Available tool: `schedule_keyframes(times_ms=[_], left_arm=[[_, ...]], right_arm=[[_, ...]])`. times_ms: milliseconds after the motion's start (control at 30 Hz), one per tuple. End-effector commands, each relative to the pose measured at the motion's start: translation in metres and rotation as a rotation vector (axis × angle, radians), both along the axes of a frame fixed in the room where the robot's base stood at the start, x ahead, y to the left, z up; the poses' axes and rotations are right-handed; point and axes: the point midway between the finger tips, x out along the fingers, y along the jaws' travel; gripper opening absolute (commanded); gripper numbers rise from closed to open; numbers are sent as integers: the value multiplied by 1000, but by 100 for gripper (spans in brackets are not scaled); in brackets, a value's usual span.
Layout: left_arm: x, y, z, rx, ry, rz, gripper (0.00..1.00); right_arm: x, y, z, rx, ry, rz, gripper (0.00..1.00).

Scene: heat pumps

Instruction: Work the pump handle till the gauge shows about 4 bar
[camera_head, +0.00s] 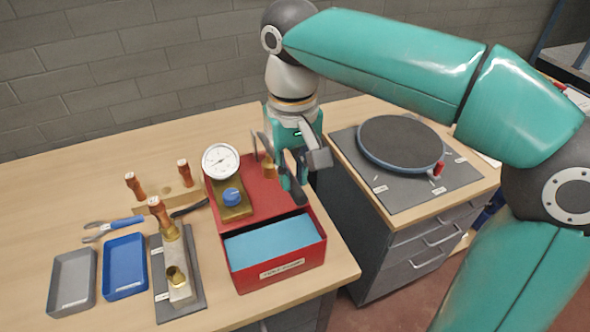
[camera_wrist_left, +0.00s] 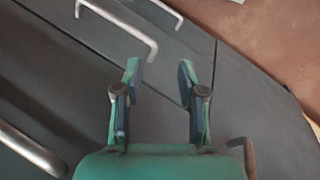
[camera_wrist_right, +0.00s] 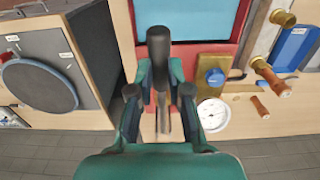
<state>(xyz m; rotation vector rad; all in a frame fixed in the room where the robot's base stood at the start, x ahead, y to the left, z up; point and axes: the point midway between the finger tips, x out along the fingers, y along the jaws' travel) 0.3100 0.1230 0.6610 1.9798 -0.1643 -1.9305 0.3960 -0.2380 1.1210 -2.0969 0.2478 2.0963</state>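The red pump box (camera_head: 262,281) stands on the wooden bench, with blue liquid in its open front trough. The white round gauge (camera_head: 221,160) faces up at its back left and also shows in the right wrist view (camera_wrist_right: 213,115); its reading is too small to tell. A blue knob (camera_head: 232,197) sits below the gauge. The dark pump handle (camera_wrist_right: 159,48) stands between the fingers of my right gripper (camera_wrist_right: 161,78), which look shut on it. In the head view my right gripper (camera_head: 293,180) is over the box's right side. My left gripper (camera_wrist_left: 158,80) is open and empty, above grey drawer fronts.
A grey valve block (camera_head: 180,287) on a dark mat, pliers (camera_head: 113,226), a blue tray (camera_head: 125,266) and a grey tray (camera_head: 72,282) lie left of the box. A round dark plate (camera_head: 400,141) lies on a mat at the right. Drawer handles (camera_wrist_left: 120,28) stick out near my left gripper.

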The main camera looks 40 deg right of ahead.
Motion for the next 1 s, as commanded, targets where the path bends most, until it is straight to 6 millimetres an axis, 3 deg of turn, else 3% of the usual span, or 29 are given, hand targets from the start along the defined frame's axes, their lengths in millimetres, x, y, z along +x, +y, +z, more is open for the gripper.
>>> schedule_keyframes(times_ms=[33, 467, 1000], left_arm=[[0, 0, 13, 0, 0, 0, 40], [0, 0, 62, 0, 0, 0, 40], [0, 0, 63, 0, 0, 0, 40]], right_arm=[[-1, 0, 13, 0, 2, 0, 16], [-1, 0, 62, 0, 2, 0, 16], [-1, 0, 64, 0, 1, -1, 16]])
